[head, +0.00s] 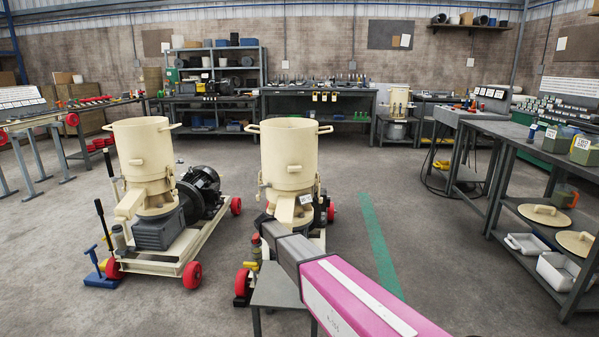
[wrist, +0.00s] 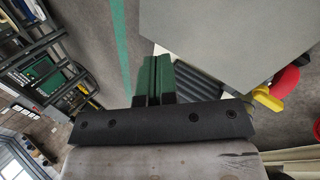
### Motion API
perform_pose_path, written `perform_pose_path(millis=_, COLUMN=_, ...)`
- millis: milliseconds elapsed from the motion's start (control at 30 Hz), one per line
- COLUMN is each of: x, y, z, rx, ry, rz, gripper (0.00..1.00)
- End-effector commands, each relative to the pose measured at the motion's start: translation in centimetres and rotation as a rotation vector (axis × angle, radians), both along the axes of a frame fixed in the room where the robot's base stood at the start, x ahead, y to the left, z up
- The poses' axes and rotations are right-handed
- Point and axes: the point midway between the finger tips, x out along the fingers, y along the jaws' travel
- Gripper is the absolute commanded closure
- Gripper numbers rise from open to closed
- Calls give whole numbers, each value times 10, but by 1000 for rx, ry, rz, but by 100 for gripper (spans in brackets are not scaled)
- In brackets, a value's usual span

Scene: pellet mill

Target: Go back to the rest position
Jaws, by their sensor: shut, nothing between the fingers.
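My arm, with its pink link, reaches in from the lower right of the head view. Its dark end, my gripper (head: 264,222), is in front of the lower part of the right-hand cream pellet mill (head: 288,160). Whether it touches the mill cannot be told. In the wrist view my gripper (wrist: 157,78) shows dark green fingers close together with nothing held between them. The arm hides part of the mill's base.
A small grey table (head: 277,287) stands below my arm. A second cream mill (head: 143,150) on a red-wheeled cart is to the left. A workbench (head: 540,160) with shelves lines the right. Open floor with a green stripe (head: 380,245) lies between.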

Motion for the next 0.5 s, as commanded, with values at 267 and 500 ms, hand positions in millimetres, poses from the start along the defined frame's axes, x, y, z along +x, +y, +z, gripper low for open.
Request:
perform_pose_path(millis=267, x=-137, y=-144, z=12, rx=238, ry=39, rz=-108, gripper=100)
perform_pose_path(millis=500, x=-251, y=-219, z=29, rx=445, ry=20, rz=-202, gripper=100)
